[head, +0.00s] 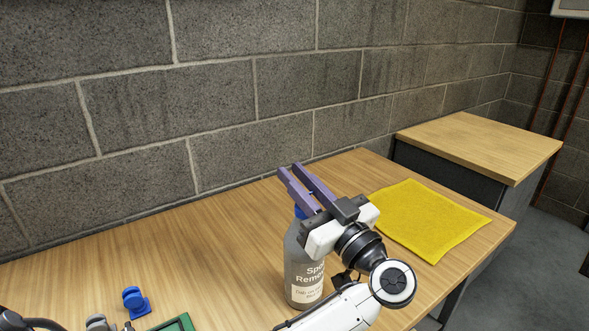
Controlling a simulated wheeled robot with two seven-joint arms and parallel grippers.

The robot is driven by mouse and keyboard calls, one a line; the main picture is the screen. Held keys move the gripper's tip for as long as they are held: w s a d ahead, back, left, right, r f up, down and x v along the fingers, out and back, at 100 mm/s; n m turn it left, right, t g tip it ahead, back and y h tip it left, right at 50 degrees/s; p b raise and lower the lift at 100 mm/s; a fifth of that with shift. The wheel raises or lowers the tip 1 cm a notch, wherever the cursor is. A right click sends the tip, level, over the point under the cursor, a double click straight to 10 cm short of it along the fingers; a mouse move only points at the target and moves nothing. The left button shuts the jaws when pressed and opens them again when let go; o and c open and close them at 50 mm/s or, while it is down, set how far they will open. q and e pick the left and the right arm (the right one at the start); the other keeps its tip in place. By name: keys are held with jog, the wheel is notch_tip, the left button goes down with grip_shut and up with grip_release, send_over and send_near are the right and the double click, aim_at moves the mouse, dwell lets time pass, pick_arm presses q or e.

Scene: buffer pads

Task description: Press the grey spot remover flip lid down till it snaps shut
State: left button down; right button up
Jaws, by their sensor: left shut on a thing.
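The spot remover (300,268) is a grey bottle with a white-lettered label, upright on the wooden table. A bit of its blue top (300,212) shows just under my gripper's fingers. The gripper body and wrist cover the bottle's right side and most of the lid, so I cannot tell whether the lid is fully down.
A yellow cloth (430,218) lies flat on the table's right part. A block wall (215,95) runs behind.

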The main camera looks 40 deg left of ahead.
pick_arm(q)
jog(key=shift+s+d+f+t+y, duration=0.1)
jog(key=shift+d+t+y, duration=0.25)
jog(key=shift+y, duration=0.65)
jog(key=shift+s+d+f+t+y, duration=0.15)
jog(key=shift+d+y, duration=0.25)
jog(key=shift+y, duration=0.6)
jog(key=c, duration=1.8)
grip_release()
jog(key=shift+o, duration=0.2)
jog(key=shift+r, duration=0.15)
notch_tip(320, 180, up, 10)
jog(key=p, duration=0.1)
